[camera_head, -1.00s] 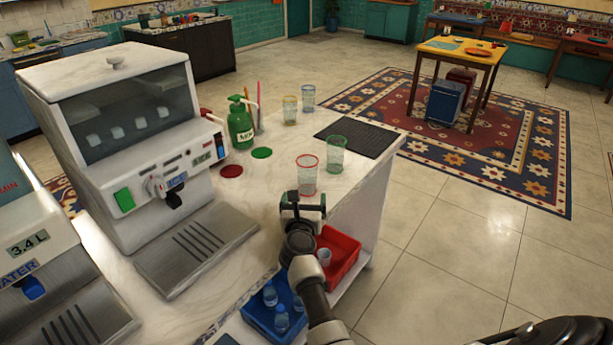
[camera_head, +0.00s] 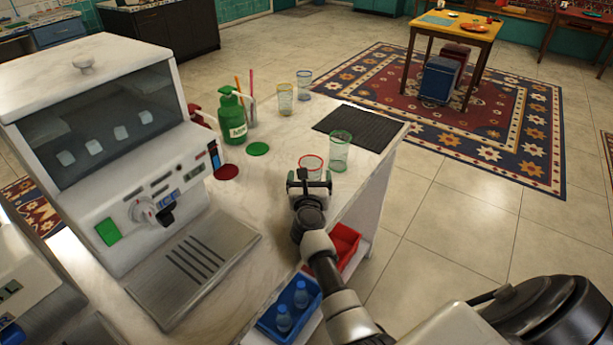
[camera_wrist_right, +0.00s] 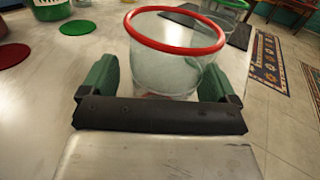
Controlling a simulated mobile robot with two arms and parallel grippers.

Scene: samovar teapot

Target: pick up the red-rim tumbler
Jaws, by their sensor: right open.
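The red-rim tumbler (camera_head: 312,164) is clear glass and stands upright on the counter, near its right edge. My right gripper (camera_head: 310,180) is right in front of it and hides its lower part in the head view. In the right wrist view the tumbler (camera_wrist_right: 172,60) stands between the two green fingers of the open gripper (camera_wrist_right: 160,80). One finger is on each side of the glass. I cannot tell whether either finger touches it. My left gripper is not in view.
A green-rim tumbler (camera_head: 340,150) stands just behind, near a black mat (camera_head: 358,127). Yellow-rim (camera_head: 285,98) and blue-rim (camera_head: 304,84) tumblers stand farther back. A green pump bottle (camera_head: 232,118) and a white dispenser (camera_head: 110,150) are on the left. Red (camera_head: 346,240) and blue (camera_head: 275,322) bins sit below.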

